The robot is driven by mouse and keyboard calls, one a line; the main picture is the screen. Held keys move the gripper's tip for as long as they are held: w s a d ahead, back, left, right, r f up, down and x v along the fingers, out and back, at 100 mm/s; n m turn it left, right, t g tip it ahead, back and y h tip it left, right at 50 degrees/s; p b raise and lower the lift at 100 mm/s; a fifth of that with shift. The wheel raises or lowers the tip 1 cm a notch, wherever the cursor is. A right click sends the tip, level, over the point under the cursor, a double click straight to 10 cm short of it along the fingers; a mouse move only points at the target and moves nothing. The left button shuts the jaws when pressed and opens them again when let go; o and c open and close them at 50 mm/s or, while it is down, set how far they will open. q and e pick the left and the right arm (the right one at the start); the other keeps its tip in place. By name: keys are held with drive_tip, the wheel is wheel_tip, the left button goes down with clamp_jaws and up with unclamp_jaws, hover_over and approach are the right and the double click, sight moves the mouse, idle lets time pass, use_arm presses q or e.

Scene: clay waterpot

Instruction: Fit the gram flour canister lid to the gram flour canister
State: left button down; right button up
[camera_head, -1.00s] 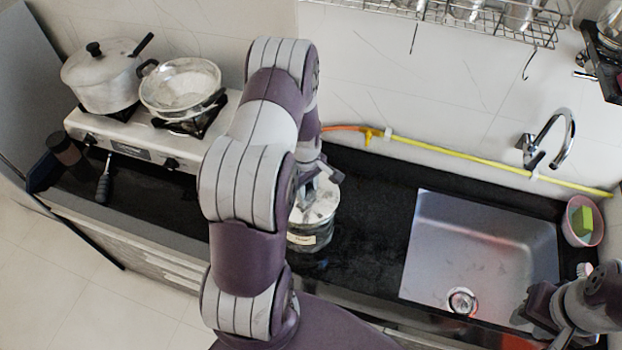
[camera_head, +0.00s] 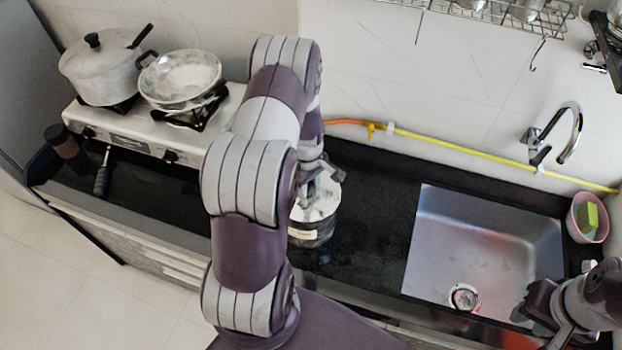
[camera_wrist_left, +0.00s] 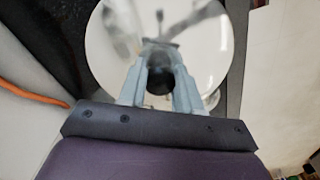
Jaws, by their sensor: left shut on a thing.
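The gram flour canister (camera_head: 313,233) stands on the black counter in the head view, partly hidden behind my left arm. A pale round lid (camera_head: 322,205) shows at its top. In the left wrist view the round shiny lid (camera_wrist_left: 208,50) fills the upper middle. My left gripper (camera_wrist_left: 160,78) is shut on the dark knob of the lid; it also shows in the head view (camera_head: 314,182). The lid appears over the canister, but I cannot tell whether it is seated. My right gripper (camera_head: 545,312) is at the lower right, away from the canister, and its jaws are unclear.
A stove (camera_head: 150,130) with a pot (camera_head: 100,72) and a pan (camera_head: 180,80) stands at the left. A sink (camera_head: 485,235) is to the right, with a pink bowl (camera_head: 587,218) beyond it. A yellow-orange hose (camera_head: 450,147) runs along the wall.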

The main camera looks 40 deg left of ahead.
use_arm(q)
drive_tip(key=shift+w, duration=0.1)
drive_tip(key=shift+s+a+f, duration=0.15)
drive_tip(key=shift+s, duration=0.05)
idle(0.6)
drive_tip(key=c, duration=0.7)
unclamp_jaws()
